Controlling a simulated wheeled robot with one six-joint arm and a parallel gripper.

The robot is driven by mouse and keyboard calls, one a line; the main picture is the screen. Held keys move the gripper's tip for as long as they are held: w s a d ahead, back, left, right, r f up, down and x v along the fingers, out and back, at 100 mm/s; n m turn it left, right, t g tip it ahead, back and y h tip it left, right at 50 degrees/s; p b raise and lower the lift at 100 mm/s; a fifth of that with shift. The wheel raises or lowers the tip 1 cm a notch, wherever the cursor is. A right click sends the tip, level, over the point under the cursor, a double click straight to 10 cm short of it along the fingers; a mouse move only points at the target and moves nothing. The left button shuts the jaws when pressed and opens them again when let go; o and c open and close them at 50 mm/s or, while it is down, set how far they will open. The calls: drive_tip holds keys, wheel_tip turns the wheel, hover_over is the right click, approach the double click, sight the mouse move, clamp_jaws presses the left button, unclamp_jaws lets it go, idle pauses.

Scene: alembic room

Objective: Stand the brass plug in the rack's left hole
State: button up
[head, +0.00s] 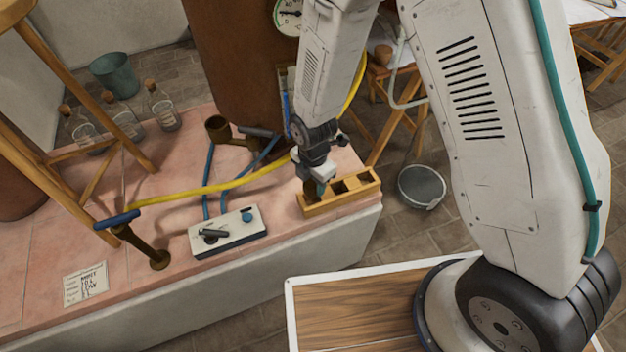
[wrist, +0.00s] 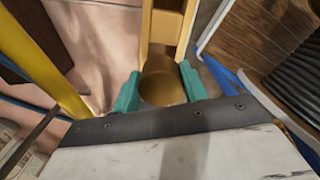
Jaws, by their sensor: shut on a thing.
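The brass plug (wrist: 163,88) shows in the wrist view as a round brass shape between my gripper's teal fingers (wrist: 160,90). My gripper is shut on it. In the head view my gripper (head: 319,187) points down at the left end of the wooden rack (head: 345,206), which lies near the bench's right end. The rack's middle and right holes look dark and empty. My gripper hides the left hole and the plug there. In the wrist view the rack (wrist: 165,24) runs away just beyond the plug. I cannot tell how deep the plug sits in the hole, if at all.
A white control box (head: 228,233) stands left of the rack, with a yellow hose (head: 200,190) and blue hoses behind it. A brass valve with a blue handle (head: 118,219) is farther left. Glass bottles (head: 162,108) stand at the back. A bucket (head: 421,187) is beyond the bench's right end.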

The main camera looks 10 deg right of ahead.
sight(313, 191)
drive_tip(key=shift+f, duration=2.25)
idle(3.6)
drive_tip(key=o, duration=1.1)
drive_tip(key=shift+o, duration=0.2)
drive_tip(key=shift+r, duration=3.5)
